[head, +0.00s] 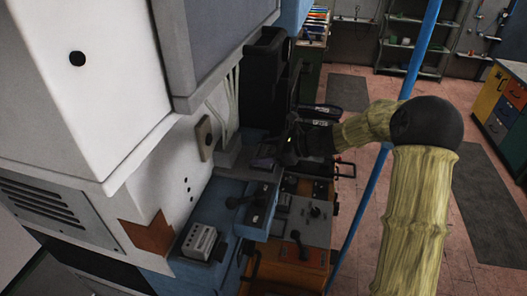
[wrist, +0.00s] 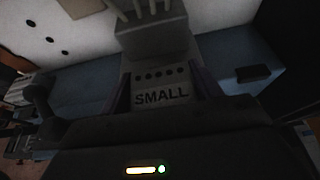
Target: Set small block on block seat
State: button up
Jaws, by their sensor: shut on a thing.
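The small block (wrist: 161,96), a grey block with a row of dark holes and the word SMALL, sits between my fingers in the wrist view. My gripper (wrist: 163,84) is shut on it, with one finger on each side. In the head view my gripper (head: 284,148) is in front of the machine, above its blue ledge; the block is too dark to make out there. A grey stepped piece with pale cables (wrist: 153,42) is just beyond the block. I cannot tell whether this is the block seat, or whether the block touches it.
The white and grey machine (head: 120,80) fills the left. Blue ledges with a lever box (head: 258,200) and a pale ribbed unit (head: 200,240) lie below my gripper. A control panel with levers (head: 305,225) and a blue pole (head: 365,190) stand close to my arm.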

jog(key=shift+f, duration=0.15)
jog(key=o, duration=1.3)
jog(key=shift+f, duration=0.1)
jog(key=b+v, duration=0.4)
jog(key=v, duration=1.3)
jog(key=shift+d+r+b, duration=0.15)
jog(key=shift+r+b, duration=0.1)
jog(key=shift+b, duration=0.15)
